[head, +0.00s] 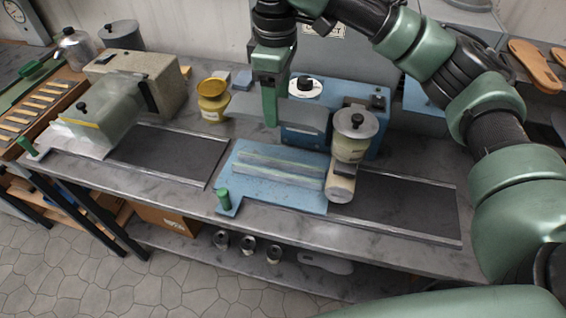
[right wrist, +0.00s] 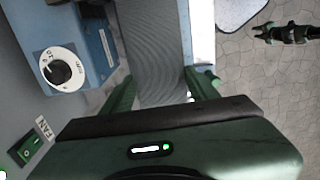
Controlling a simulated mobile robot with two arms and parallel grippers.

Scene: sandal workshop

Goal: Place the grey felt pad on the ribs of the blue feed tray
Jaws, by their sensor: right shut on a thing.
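The grey felt pad (head: 302,115) shows as a flat grey slab on both sides of my right gripper (head: 270,120). The gripper is shut on it and holds it above the back of the blue feed tray. The blue feed tray (head: 250,195) lies on the bench, with pale lengthwise ribs (head: 275,163) and a green knob at its front left corner. In the right wrist view, a grey textured strip (right wrist: 152,45), apparently the pad, runs between the fingers (right wrist: 162,88). The fingers hide part of the pad. My left gripper is not in view.
A glue pot-like metal container (head: 352,145) stands at the tray's right edge. A blue machine with a white dial (head: 305,87) is behind. A yellow jar (head: 212,100) stands back left. Dark belts (head: 170,155) lie either side of the tray.

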